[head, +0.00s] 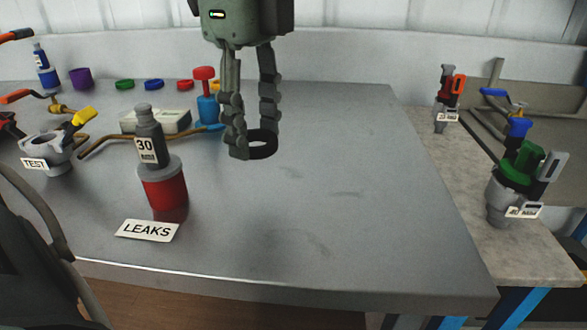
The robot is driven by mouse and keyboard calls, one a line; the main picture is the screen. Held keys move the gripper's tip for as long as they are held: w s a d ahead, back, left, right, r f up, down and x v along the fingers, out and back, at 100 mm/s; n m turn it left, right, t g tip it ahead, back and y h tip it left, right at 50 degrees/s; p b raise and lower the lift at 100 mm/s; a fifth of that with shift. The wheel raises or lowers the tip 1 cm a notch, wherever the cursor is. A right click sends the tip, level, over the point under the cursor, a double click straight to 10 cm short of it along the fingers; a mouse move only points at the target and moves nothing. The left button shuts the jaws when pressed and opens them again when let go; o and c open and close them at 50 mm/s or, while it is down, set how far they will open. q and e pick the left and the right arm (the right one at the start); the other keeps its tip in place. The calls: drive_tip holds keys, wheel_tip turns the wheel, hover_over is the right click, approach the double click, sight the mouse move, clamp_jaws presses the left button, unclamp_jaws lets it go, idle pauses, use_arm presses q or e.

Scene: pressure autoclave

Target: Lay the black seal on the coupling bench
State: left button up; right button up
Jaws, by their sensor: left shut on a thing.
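The black seal (264,150) is a dark ring at the fingertips of my left gripper (252,143), which comes down from the top of the head view. The gripper is shut on the ring's left side. The ring shows over the grey metal bench top (340,200); whether it touches the surface or hangs just above it, I cannot tell. No label shows which bench is the coupling bench. My right gripper is not in view.
A red canister with a grey "30" weight (150,145) stands left, behind a "LEAKS" card (147,231). A blue and red fitting (207,100) stands close left of the gripper. A side bench (535,255) at right holds valves. The metal bench's right half is clear.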

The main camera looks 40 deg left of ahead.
use_arm(q)
hover_over(299, 197)
wheel_tip(299, 197, down, 4)
drive_tip(key=shift+r, duration=0.2)
wheel_tip(299, 197, down, 3)
drive_tip(key=shift+s+f, duration=0.1)
drive_tip(key=shift+f, duration=0.25)
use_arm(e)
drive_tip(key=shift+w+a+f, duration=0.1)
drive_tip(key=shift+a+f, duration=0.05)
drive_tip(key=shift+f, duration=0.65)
use_arm(q)
drive_tip(key=shift+f, duration=0.15)
drive_tip(key=o, duration=0.6)
drive_tip(key=shift+o, duration=1.1)
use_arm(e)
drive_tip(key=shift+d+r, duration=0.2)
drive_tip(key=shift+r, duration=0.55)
